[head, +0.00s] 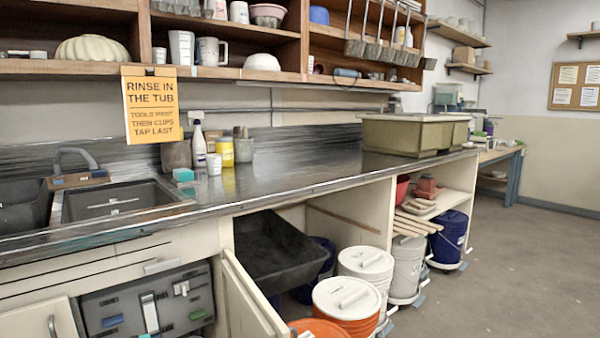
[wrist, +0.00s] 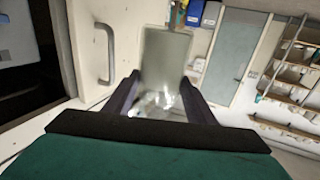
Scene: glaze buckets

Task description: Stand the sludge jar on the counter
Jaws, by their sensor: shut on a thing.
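A pale grey-green, translucent vessel, which I take as the sludge jar (wrist: 166,58), is between the fingers of my gripper (wrist: 160,92) in the wrist view. The gripper is shut on it. Its near end has a whitish, glassy blur, and its contents are unclear. Neither the gripper nor this held jar shows in the head view. The dark metal counter (head: 300,178) runs across the head view from the sink at left to the far right end, with a broad bare stretch in the middle.
A yellow sign (head: 150,104) hangs above. Lidded buckets (head: 345,300) and an open cabinet door (head: 250,300) stand below.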

